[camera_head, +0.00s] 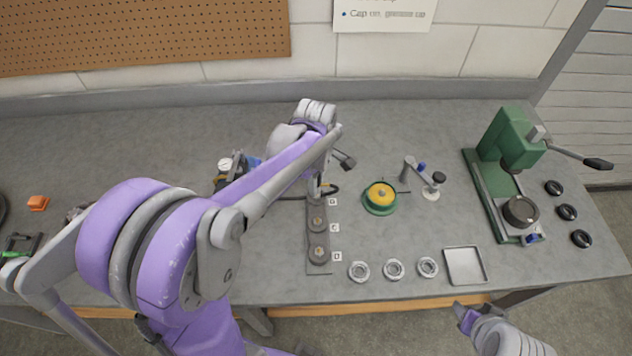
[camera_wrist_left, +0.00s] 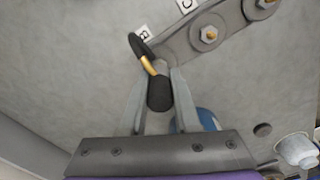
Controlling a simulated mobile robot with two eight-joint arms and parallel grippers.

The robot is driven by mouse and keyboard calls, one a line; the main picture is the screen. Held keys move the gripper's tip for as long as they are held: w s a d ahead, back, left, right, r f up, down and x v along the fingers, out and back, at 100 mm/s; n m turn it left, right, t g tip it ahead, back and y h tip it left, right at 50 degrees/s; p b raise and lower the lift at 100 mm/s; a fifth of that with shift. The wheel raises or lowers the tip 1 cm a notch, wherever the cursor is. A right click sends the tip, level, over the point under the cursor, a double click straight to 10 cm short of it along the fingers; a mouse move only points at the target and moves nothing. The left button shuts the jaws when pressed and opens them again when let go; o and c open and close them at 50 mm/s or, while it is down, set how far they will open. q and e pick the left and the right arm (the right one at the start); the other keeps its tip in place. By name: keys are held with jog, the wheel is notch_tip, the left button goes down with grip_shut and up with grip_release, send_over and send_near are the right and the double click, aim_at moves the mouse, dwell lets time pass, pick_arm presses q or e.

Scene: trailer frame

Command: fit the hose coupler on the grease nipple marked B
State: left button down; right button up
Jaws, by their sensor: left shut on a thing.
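My left gripper (camera_head: 318,192) is shut on the hose coupler, a black cylinder (camera_wrist_left: 160,93) with a brass neck and a short curved black hose end. Brass nipples on round bosses show by C (camera_wrist_left: 210,34) and at the end of the plate by D (camera_head: 319,254). My right gripper (camera_head: 466,316) is at the lower right, away from the plate; its fingers are unclear.
Several metal rings (camera_head: 393,269) and a square tray (camera_head: 465,266) lie near the front edge. A yellow-topped green pot (camera_head: 380,196), a small stand (camera_head: 420,178) and a green press (camera_head: 505,165) stand to the right. A gauge tool (camera_head: 228,168) is partly behind my left arm.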

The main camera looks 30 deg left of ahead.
pick_arm(q)
jog(key=shift+f+b, duration=0.75)
jog(key=shift+f, duration=0.2)
pick_arm(e)
jog(key=shift+s+f, duration=0.2)
jog(key=shift+f, duration=0.35)
jog(key=shift+s+f, duration=0.2)
jog(key=shift+f, duration=0.35)
dwell(0.7)
pick_arm(q)
jog(key=c, duration=0.6)
grip_release()
jog(key=shift+o, duration=0.4)
jog(key=o, duration=0.4)
jog(key=shift+c, duration=0.2)
jog(key=shift+r, duration=0.15)
pick_arm(e)
jog(key=shift+r, duration=0.1)
pick_arm(q)
jog(key=shift+r+p, duration=1.65)
jog(key=shift+r, duration=1.8)
jog(key=shift+w, duration=0.1)
pick_arm(e)
jog(key=r, duration=0.1)
jog(key=w+r, duration=0.1)
jog(key=r, duration=0.1)
jog(key=w+r, duration=0.1)
jog(key=shift+w+r, duration=0.15)
jog(key=shift+r, duration=0.2)
